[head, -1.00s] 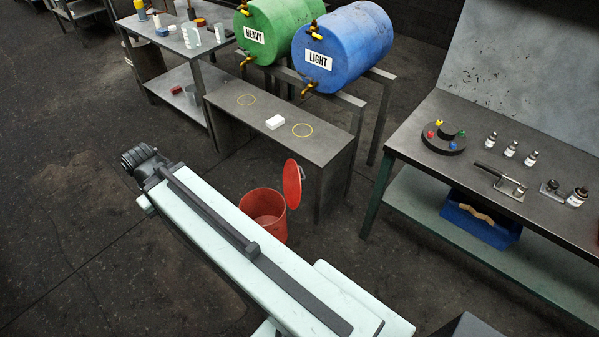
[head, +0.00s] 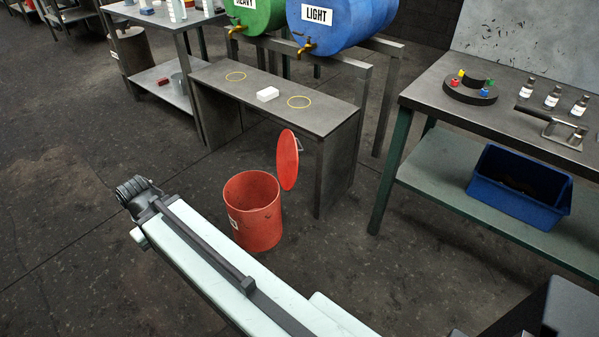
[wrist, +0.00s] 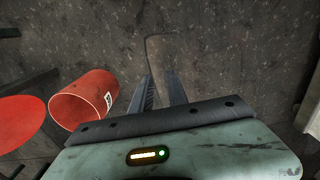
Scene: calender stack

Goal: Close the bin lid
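The red bin (head: 262,228) stands on the floor with its mouth open. Its round red lid (head: 287,160) is raised on edge at the bin's far right side, with a small handle on its right face. In the wrist view the bin (wrist: 98,98) shows at left with a white label, and part of the lid (wrist: 20,122) is cut by the left edge. My gripper (wrist: 161,80) is empty, its two fingers apart with floor between them, to the right of the bin and not touching it. In the head view my arm extends left, in front of the bin; the fingers cannot be made out there.
A low dark bench (head: 325,117) with a white block (head: 267,94) stands behind the bin, close to the lid. A workbench (head: 420,100) with a blue crate (head: 515,190) on its lower shelf is at right. Floor at left is clear.

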